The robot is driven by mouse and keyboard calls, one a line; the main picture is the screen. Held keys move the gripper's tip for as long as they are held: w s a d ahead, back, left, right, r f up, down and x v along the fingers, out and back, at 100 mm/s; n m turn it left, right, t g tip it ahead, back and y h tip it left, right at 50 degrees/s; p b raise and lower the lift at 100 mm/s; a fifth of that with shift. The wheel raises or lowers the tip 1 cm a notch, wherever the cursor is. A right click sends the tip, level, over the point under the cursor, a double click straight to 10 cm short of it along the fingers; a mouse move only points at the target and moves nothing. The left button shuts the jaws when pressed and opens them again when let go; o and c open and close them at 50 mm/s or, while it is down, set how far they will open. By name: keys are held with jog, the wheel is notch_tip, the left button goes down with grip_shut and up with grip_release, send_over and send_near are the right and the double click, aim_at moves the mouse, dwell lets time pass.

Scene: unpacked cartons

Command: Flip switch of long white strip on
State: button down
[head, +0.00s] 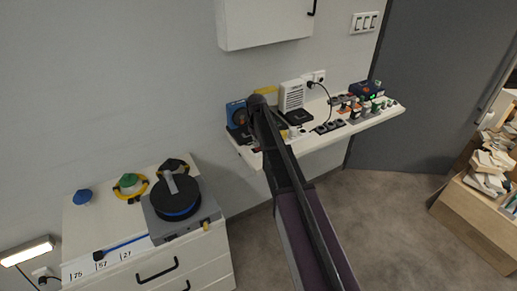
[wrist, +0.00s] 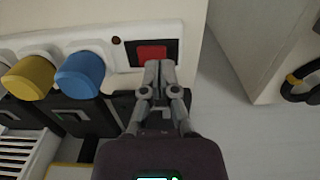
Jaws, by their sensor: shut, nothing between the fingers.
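In the wrist view, a long white strip (wrist: 132,27) runs across the top. A yellow plug (wrist: 28,78) and a blue plug (wrist: 80,75) sit along it on the left. Near its right end is a red rocker switch (wrist: 152,52) in a black frame, with a small dark red lamp (wrist: 116,40) to its left. My gripper (wrist: 158,70) is shut and empty, its tips at the lower edge of the switch and covering part of it. I cannot tell whether they touch, or which way the switch is tilted. In the head view my arm hides the gripper.
In the head view, a white shelf (head: 340,132) on the wall holds several devices, including a white speaker-like box (head: 291,95) and a blue device (head: 236,113). A wall cabinet (head: 262,22) hangs above. A drawer cabinet (head: 150,265) with a cable reel (head: 176,198) stands lower left.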

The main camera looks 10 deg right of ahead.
jog(key=shift+f+b, duration=0.6)
jog(key=shift+f, duration=0.05)
dwell(0.5)
jog(key=shift+r, duration=0.15)
jog(key=shift+r+p, duration=3.4)
jog(key=shift+p, duration=0.15)
jog(key=s+m, duration=0.3)
jog(key=s, duration=2.6)
jog(key=shift+m, duration=0.3)
